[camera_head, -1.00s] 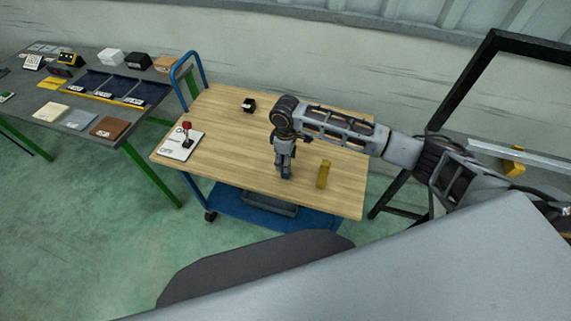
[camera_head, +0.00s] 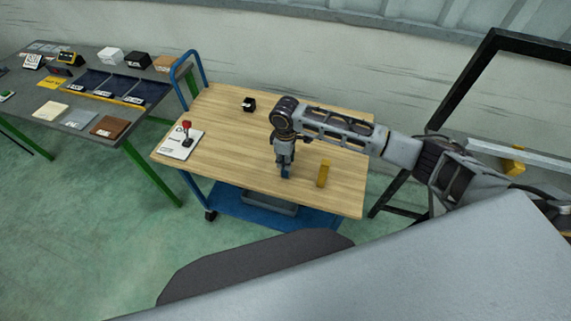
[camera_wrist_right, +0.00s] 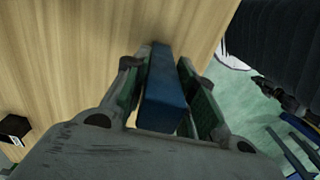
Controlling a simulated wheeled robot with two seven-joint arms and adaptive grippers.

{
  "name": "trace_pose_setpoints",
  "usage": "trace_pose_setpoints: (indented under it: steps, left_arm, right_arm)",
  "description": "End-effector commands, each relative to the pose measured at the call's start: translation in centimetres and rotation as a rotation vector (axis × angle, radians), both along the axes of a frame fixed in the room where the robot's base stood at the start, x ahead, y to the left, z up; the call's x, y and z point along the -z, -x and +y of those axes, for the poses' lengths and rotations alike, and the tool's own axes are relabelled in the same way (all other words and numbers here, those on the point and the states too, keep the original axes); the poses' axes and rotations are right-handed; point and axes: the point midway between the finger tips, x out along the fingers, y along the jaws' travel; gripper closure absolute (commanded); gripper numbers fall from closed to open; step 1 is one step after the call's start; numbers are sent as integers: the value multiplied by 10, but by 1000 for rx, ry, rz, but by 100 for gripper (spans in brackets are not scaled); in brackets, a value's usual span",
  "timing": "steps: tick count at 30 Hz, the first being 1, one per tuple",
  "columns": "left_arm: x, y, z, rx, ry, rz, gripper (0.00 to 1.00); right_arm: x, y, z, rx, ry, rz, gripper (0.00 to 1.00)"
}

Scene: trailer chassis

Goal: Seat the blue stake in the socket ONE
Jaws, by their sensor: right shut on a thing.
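The blue stake (camera_wrist_right: 164,90) is between the two fingers of my right gripper (camera_wrist_right: 166,85), which is shut on it. In the head view my right gripper (camera_head: 285,160) points down over the wooden cart top, left of a yellow stake. Only a small part of the blue stake (camera_head: 286,172) shows below the fingers. I cannot tell whether its lower end touches the wood. I cannot pick out socket ONE in these frames. My left gripper is not in view.
The yellow stake (camera_head: 323,173) stands close to the right of my right gripper. A black block (camera_head: 249,104) and a white board with a red-knobbed lever (camera_head: 187,140) are on the cart (camera_head: 225,150). A grey table (camera_head: 60,115) with bins is at left. A dark frame (camera_head: 455,95) stands at right.

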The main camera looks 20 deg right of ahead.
Motion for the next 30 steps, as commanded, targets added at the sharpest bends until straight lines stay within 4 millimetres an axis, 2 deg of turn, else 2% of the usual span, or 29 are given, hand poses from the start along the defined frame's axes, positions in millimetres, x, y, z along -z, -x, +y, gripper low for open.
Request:
trace_pose_setpoints:
  steps: [8,14,30]
  left_arm:
    - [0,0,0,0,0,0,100]
    - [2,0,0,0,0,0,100]
    - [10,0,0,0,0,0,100]
  right_arm:
    - [-1,0,0,0,0,-1,100]
    - [-11,-1,0,0,-1,-3,100]
    - [-83,-1,0,1,-1,-2,100]
